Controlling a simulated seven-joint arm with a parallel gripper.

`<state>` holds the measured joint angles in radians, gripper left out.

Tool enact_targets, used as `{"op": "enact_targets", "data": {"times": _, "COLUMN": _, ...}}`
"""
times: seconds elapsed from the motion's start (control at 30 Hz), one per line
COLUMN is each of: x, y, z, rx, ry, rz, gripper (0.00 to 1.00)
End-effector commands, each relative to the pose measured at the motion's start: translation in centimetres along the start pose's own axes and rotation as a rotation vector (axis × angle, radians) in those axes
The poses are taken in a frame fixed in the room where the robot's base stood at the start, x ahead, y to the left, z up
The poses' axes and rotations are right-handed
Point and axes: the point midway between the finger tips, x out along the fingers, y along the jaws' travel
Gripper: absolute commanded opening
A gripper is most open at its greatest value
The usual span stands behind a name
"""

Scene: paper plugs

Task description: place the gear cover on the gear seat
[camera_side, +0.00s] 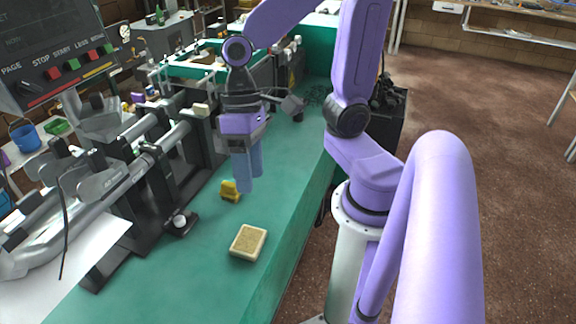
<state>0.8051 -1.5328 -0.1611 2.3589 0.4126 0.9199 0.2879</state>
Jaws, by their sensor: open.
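My gripper (250,183) points down over the green bench, with its two blue fingers slightly apart and nothing visible between them. A small yellow piece (230,190) sits on the bench just left of the fingertips and may be the gear cover; its exact shape is too small to tell. A gap between it and the fingers is hard to judge from this angle. I cannot make out which part is the gear seat.
A cream block with a tan top (248,242) lies nearer the camera on the green bench (205,270). A dark machine with metal rails (150,150) lines the left side. A black bracket with a white knob (180,222) juts from it. The bench's right strip is clear.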

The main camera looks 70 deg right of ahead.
Motion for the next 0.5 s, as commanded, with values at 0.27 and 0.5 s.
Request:
{"op": "enact_targets", "data": {"times": 0.27, "x": 1.1, "y": 3.0, "z": 5.3, "rx": -0.684, "ry": -0.010, "rz": 0.249, "gripper": 0.59}}
{"op": "enact_targets", "data": {"times": 0.5, "x": 1.2, "y": 4.0, "z": 6.2, "rx": -0.902, "ry": -0.011, "rz": 0.325, "gripper": 0.59}}
